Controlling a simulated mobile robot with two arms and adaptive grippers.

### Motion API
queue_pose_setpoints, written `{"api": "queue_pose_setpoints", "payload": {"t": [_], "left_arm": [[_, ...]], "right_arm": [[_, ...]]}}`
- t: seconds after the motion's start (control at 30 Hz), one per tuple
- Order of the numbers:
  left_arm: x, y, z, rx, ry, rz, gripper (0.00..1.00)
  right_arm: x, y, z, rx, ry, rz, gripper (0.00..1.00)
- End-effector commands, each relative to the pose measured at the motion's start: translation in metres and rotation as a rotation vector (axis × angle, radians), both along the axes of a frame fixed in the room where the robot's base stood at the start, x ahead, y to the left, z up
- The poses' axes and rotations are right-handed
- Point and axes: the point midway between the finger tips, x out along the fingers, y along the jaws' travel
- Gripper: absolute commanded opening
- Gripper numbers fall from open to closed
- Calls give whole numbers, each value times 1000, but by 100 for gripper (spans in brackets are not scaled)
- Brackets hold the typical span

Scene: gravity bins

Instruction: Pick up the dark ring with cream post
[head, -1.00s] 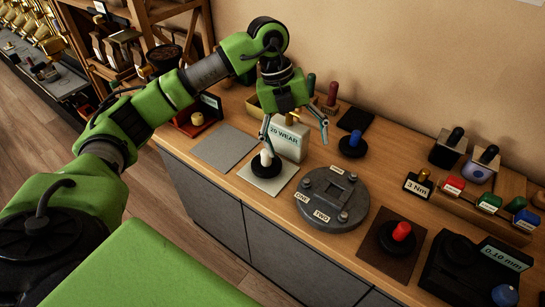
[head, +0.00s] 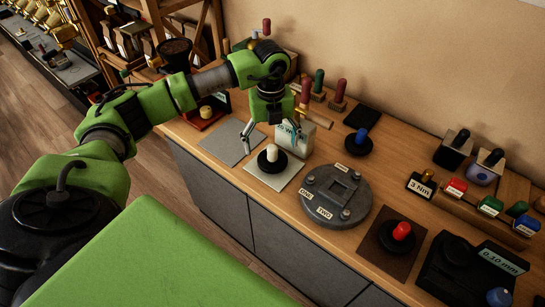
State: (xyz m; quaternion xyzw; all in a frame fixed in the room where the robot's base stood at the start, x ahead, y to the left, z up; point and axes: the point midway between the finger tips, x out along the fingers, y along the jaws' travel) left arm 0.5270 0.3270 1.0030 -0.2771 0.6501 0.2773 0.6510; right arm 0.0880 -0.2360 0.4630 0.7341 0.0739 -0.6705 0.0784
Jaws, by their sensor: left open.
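The dark ring with cream post (head: 272,161) sits upright on a pale square pad (head: 290,180) near the counter's front edge. Its cream post stands up from the middle of the black ring. My left gripper (head: 272,145) is open and points down over the ring. In the head view its two fingers appear on either side of the post, and nothing is between them that I can see held. The exact height of the fingertips over the ring is hard to tell. My right gripper is out of view.
A white labelled weight (head: 295,140) stands just behind the gripper. A round grey fixture (head: 337,195) is close on the right. A black ring with blue post (head: 358,145) and one with red post (head: 398,236) stand further right. A bare grey plate (head: 230,143) lies left.

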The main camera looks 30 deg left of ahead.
Motion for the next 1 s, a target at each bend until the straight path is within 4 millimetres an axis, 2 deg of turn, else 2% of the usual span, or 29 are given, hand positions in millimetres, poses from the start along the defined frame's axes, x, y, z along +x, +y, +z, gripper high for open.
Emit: {"api": "queue_pose_setpoints", "payload": {"t": [0.03,0.1,0.3,0.53,0.57,0.87,1.0], "left_arm": [[-2,-2,-4,0,7,-1,82],[0,-3,-14,0,7,0,82],[1,-4,-38,-2,2,-2,82],[1,-4,-41,-2,1,-2,82],[1,-3,-41,-2,1,-2,79],[0,-4,-43,-2,3,-2,1],[0,-4,-42,-2,3,-2,0]], "right_arm": [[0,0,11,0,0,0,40],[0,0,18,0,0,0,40],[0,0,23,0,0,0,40],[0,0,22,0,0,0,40],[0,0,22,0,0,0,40],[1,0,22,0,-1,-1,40],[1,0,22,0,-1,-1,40]]}}
